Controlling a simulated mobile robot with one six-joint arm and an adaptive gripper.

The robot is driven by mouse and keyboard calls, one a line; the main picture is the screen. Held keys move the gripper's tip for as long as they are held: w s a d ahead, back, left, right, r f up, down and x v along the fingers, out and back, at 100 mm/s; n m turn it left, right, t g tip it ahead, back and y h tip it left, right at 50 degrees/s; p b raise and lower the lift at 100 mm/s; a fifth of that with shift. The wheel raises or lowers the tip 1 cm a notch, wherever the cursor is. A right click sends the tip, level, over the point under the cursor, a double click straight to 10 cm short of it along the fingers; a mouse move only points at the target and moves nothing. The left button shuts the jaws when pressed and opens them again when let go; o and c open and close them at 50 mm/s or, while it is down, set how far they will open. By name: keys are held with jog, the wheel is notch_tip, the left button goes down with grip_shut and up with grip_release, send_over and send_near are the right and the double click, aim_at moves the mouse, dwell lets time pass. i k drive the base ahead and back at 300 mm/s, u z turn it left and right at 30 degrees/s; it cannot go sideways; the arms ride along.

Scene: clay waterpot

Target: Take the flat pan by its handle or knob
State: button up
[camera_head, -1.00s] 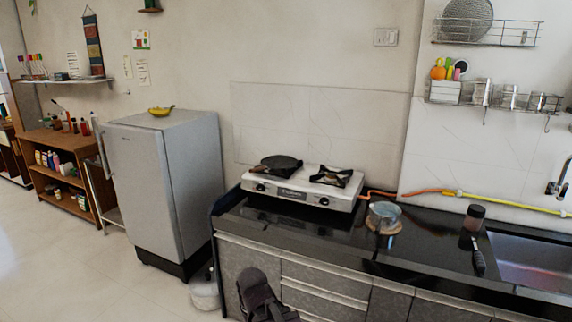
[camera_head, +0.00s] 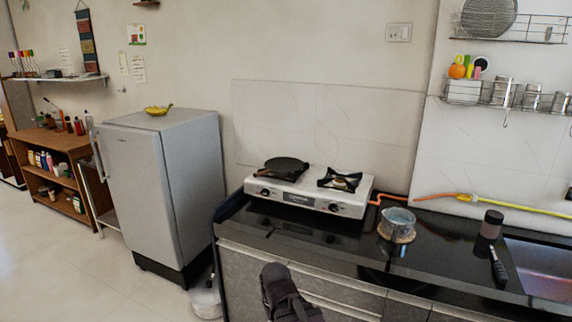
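The flat pan (camera_head: 283,167) is dark and round. It sits on the left burner of the white gas stove (camera_head: 312,192). A brownish handle (camera_head: 265,185) seems to stick out from its front left side, toward the stove's front edge. A dark part of my arm (camera_head: 286,295) rises at the bottom of the view, in front of the drawers and well below and apart from the pan. I cannot make out the fingertips of my gripper, so whether it is open or shut does not show.
The right burner (camera_head: 340,180) is bare. A pot (camera_head: 397,224) stands on the black counter (camera_head: 330,238) right of the stove, with a dark jar (camera_head: 492,224), a black-handled tool (camera_head: 498,266) and the sink (camera_head: 540,268) farther right. A fridge (camera_head: 165,190) stands left. An orange hose runs behind.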

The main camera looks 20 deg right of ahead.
aim_at(281, 164)
jog(key=z, duration=0.45)
jog(key=i, duration=1.35)
jog(key=u, duration=0.15)
